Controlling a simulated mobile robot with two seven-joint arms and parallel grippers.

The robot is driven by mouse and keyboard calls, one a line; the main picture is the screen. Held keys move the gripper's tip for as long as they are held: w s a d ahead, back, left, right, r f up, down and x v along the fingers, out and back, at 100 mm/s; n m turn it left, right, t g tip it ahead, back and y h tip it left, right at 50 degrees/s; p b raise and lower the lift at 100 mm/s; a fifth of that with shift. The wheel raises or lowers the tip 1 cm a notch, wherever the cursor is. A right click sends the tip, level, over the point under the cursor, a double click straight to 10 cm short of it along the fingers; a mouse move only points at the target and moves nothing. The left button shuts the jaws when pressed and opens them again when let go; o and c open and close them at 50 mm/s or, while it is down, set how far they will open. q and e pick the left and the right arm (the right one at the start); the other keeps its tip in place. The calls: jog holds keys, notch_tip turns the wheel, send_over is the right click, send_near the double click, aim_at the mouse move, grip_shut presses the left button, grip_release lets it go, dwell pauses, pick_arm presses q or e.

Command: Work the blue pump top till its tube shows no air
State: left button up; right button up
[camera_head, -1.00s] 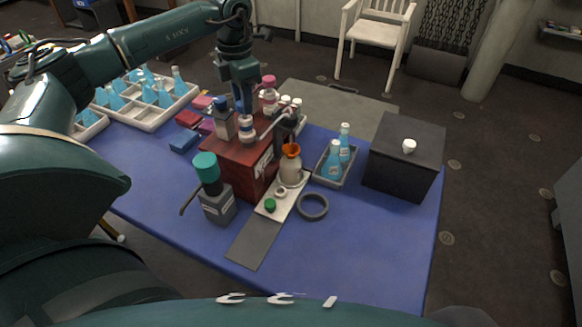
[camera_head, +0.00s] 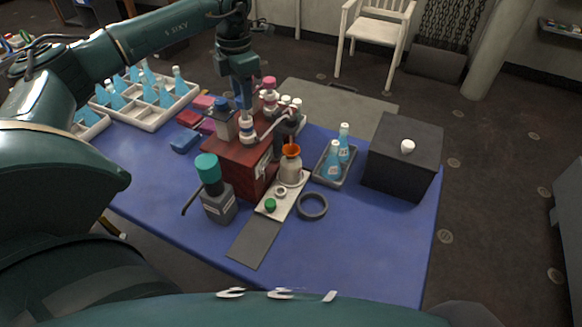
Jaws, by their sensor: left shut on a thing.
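The blue pump top (camera_head: 247,125), a white piece with blue bands, stands on the dark red box (camera_head: 228,156) in the middle of the table. My left gripper (camera_head: 246,113) points down from above and is shut on it, hiding its upper part. A pale curved tube or spout (camera_head: 267,130) runs right from the pump top; it is too small to tell whether it holds air. A cream bottle with an orange funnel (camera_head: 290,166) stands in front of the box, to the right. My right gripper is not in view.
A pink-topped pump (camera_head: 269,92) and a grey blue-capped bottle (camera_head: 222,120) crowd the gripper. A teal-capped bottle (camera_head: 217,199) stands in front. A tray of blue flasks (camera_head: 329,180) and a black box (camera_head: 400,165) are at right. The blue table's (camera_head: 370,240) front right is clear.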

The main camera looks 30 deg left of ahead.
pick_arm(q)
jog(key=shift+f+b, duration=0.55)
jog(key=shift+f, duration=0.45)
jog(key=o, duration=0.8)
jog(key=shift+c, duration=0.2)
notch_tip(320, 180, up, 5)
jog(key=p, duration=0.4)
jog(key=shift+r+p, duration=0.75)
jog(key=shift+r, duration=0.3)
